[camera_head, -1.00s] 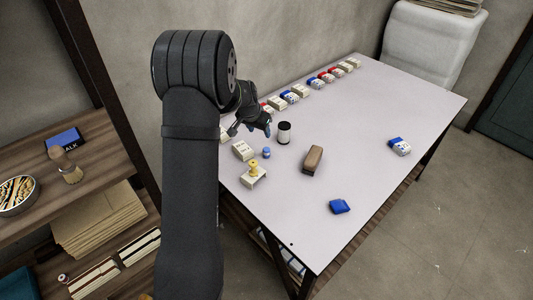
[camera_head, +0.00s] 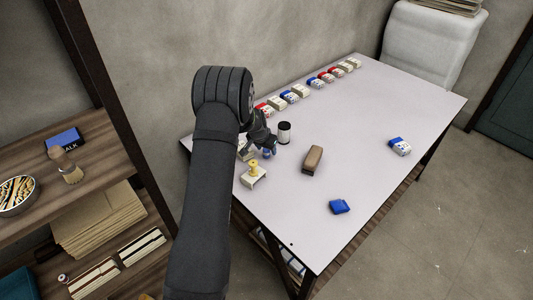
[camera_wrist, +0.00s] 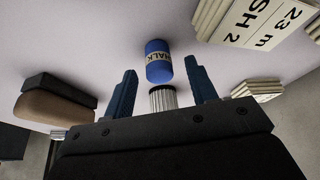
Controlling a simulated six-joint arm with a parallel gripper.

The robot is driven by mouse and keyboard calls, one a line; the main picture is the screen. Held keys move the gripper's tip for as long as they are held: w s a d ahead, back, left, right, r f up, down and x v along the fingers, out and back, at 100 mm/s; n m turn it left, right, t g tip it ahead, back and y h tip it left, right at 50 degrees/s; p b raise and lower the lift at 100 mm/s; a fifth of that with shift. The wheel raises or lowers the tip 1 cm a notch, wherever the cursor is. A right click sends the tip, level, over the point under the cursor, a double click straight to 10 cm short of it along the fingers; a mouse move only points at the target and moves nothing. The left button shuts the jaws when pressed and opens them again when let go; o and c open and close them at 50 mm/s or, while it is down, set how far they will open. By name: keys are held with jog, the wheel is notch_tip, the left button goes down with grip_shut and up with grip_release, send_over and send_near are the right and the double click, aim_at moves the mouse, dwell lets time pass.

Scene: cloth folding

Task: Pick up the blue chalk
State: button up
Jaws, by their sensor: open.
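The blue chalk (camera_head: 267,153) is a small blue cylinder standing on the table near its left side. In the wrist view the chalk (camera_wrist: 158,62) has a pale band lettered CHALK. My gripper (camera_head: 265,142) is right by it, partly hidden by my arm in the head view. In the wrist view my gripper's two blue fingers (camera_wrist: 161,88) are apart, with nothing held. The chalk appears just beyond the fingertips, roughly centred between them. Contact is not visible.
A white jar with a dark top (camera_head: 284,132) stands close behind the chalk. A brown eraser (camera_head: 313,159) lies to the right, a yellow-handled stamp (camera_head: 254,175) in front. A blue item (camera_head: 339,206) and a blue-white block (camera_head: 400,147) lie farther right. The table's (camera_head: 365,120) right side is mostly clear.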

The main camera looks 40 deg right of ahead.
jog(key=shift+w+d+f, duration=0.15)
jog(key=shift+d+f, duration=0.15)
jog(key=shift+f, duration=0.35)
jog(key=shift+c, duration=0.2)
jog(key=c, duration=1)
